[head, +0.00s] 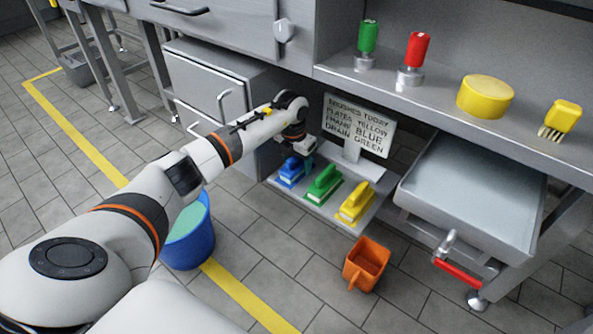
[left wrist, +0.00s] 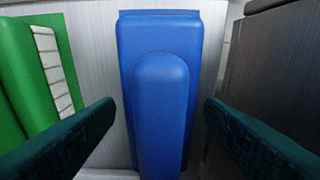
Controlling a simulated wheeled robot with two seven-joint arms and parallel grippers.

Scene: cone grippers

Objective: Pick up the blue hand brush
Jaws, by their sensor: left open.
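The blue hand brush (head: 291,173) lies on a low grey shelf (head: 322,208), at the left of a row of three brushes. In the left wrist view the blue brush (left wrist: 160,90) fills the middle, its raised handle facing the camera. My left gripper (head: 306,158) is at the blue brush, reaching down from above. In the left wrist view its two dark green fingers (left wrist: 160,130) are open, one on each side of the brush, with gaps showing between them and it. My right gripper is in neither view.
A green brush (head: 324,185) and a yellow brush (head: 356,203) lie to the right. A sign (head: 358,124) stands behind them. A cabinet (head: 215,85) is at the left, an open drawer (head: 475,190) at the right.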

